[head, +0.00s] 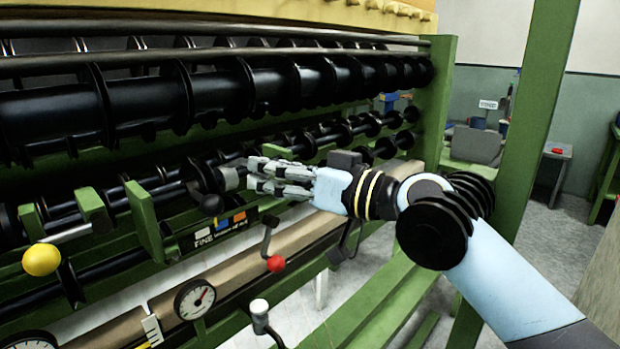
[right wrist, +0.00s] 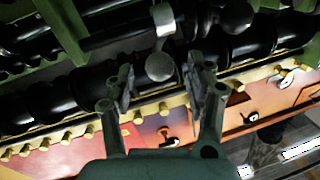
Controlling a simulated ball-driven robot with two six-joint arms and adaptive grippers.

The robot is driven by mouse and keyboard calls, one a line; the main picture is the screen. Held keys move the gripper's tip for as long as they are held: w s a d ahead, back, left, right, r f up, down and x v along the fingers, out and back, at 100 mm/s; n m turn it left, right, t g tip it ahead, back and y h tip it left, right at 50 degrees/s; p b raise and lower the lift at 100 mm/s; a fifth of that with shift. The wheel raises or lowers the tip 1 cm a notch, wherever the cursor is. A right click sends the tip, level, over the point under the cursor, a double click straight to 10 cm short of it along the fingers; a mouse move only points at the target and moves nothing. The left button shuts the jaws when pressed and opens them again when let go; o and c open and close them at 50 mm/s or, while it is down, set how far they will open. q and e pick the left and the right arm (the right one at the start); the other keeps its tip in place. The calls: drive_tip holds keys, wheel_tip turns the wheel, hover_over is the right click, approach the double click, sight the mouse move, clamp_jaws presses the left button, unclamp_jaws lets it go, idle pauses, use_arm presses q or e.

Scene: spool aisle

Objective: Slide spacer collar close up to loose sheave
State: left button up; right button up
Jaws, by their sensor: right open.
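My right gripper (head: 255,175) comes in from the right in the head view, its fingers open at the lower shaft. A grey collar (head: 229,179), which looks like the spacer collar, sits on that shaft just left of the fingertips. A dark ball knob (head: 212,205) hangs below it. In the right wrist view the grey collar (right wrist: 164,18) has a ball knob (right wrist: 160,67) in front of the gap between the open fingers (right wrist: 165,85). A black disc (head: 198,176), perhaps the loose sheave, stands left of the collar. I cannot tell the gap between them. My left gripper is out of view.
A thick black flanged roller (head: 220,90) runs above the shaft. Green brackets (head: 145,220) stand to the left. A red-knobbed crank (head: 275,263), a yellow ball (head: 41,259) and a dial (head: 194,299) project at the front. A green post (head: 545,100) stands at the right.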

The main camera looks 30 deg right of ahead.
drive_tip(key=v, duration=0.9)
drive_tip(key=shift+f, duration=0.1)
drive_tip(key=d+f+m+g+h+b, duration=0.1)
drive_tip(key=d+f+m+h+b, duration=0.15)
drive_tip(key=f, duration=0.95)
drive_tip(key=d+f+m+g+h+b, duration=0.1)
drive_tip(key=d+f+h+b, duration=0.15)
drive_tip(key=f, duration=0.95)
drive_tip(key=s+d+f+g+h+b, duration=0.1)
drive_tip(key=s+d+f+g, duration=0.15)
drive_tip(key=f, duration=0.75)
drive_tip(key=s+d+f+g+h+b, duration=0.1)
drive_tip(key=s+f, duration=0.3)
drive_tip(key=f, duration=0.5)
drive_tip(key=s+f+g+h+b, duration=0.2)
drive_tip(key=s+f+g, duration=0.3)
drive_tip(key=s+f, duration=1.5)
drive_tip(key=s+f+g, duration=0.2)
drive_tip(key=s+f, duration=0.1)
drive_tip(key=s, duration=0.5)
drive_tip(key=s+f+g+h, duration=0.1)
drive_tip(key=s+f, duration=0.3)
drive_tip(key=s, duration=0.4)
drive_tip(key=shift+s+a+g, duration=0.25)
drive_tip(key=shift+g, duration=0.3)
